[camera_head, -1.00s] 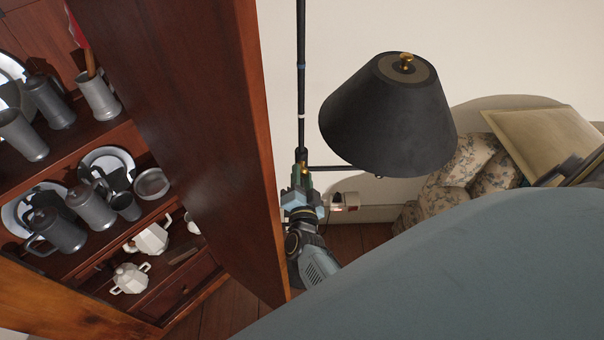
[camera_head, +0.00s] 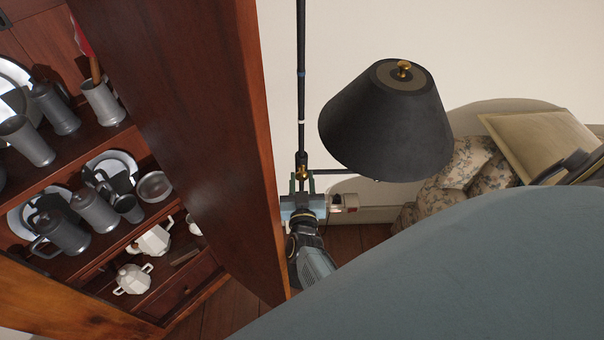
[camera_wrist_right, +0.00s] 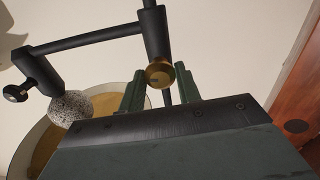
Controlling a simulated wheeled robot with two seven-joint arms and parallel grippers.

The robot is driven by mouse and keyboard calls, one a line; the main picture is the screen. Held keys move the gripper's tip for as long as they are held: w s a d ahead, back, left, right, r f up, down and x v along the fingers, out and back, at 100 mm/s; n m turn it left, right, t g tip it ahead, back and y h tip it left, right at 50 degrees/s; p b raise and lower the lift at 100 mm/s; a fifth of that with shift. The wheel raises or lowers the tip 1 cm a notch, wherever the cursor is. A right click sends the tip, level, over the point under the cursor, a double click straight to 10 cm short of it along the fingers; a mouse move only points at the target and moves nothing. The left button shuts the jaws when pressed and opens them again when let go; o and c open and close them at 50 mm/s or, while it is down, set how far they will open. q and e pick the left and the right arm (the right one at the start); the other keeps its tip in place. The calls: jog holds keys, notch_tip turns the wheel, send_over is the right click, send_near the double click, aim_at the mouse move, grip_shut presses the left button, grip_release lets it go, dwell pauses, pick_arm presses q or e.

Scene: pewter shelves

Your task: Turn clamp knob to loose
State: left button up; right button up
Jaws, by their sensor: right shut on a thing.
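The brass clamp knob (camera_head: 302,173) sits on the dark upright lamp pole (camera_head: 301,85), where a thin side arm branches toward the black lampshade (camera_head: 385,125). My right gripper (camera_head: 303,182) reaches up to it from below, with one green finger on each side. In the right wrist view the round gold knob (camera_wrist_right: 160,74) lies between the two fingertips (camera_wrist_right: 160,80), and the gripper is shut on it. A notch-like dark mark shows on the knob's face, but I cannot read its setting. My left gripper is out of view.
A tall wooden cabinet (camera_head: 215,120) with pewter mugs and plates stands close on the left. A floral sofa (camera_head: 450,185) is at the right. A white-and-red box (camera_head: 345,202) is by the wall behind the gripper. A large blue-grey surface fills the lower right.

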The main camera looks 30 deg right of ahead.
jog(key=shift+n, duration=1.1)
jog(key=o, duration=1)
jog(key=shift+r, duration=0.1)
notch_tip(320, 180, up, 10)
jog(key=p, duration=0.9)
jog(key=shift+p, duration=0.35)
